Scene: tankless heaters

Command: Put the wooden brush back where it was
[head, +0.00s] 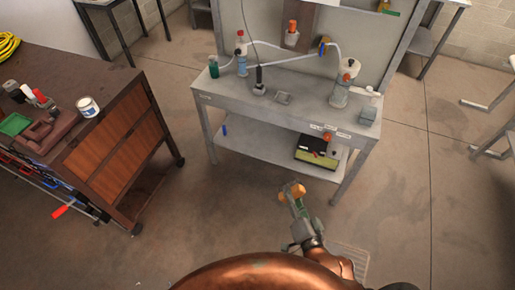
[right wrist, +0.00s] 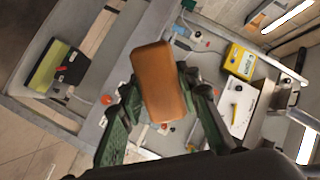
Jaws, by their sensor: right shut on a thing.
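My right gripper (head: 296,197) is shut on the wooden brush (head: 293,189), in front of the grey workbench (head: 225,100) and near its lower shelf's front edge in the head view. In the right wrist view the brush (right wrist: 160,82) is a plain tan-brown block with rounded edges, held between the two green fingers; its bristles are not visible. It hangs free of any surface, as far as I can see. My left gripper is not in view.
The workbench's lower shelf (head: 262,145) holds a black and yellow-green box (head: 317,152) on the right; its middle is mostly clear. Bottles and hoses crowd the benchtop. A brown wooden cart (head: 110,140) with tools stands left. Open floor lies between.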

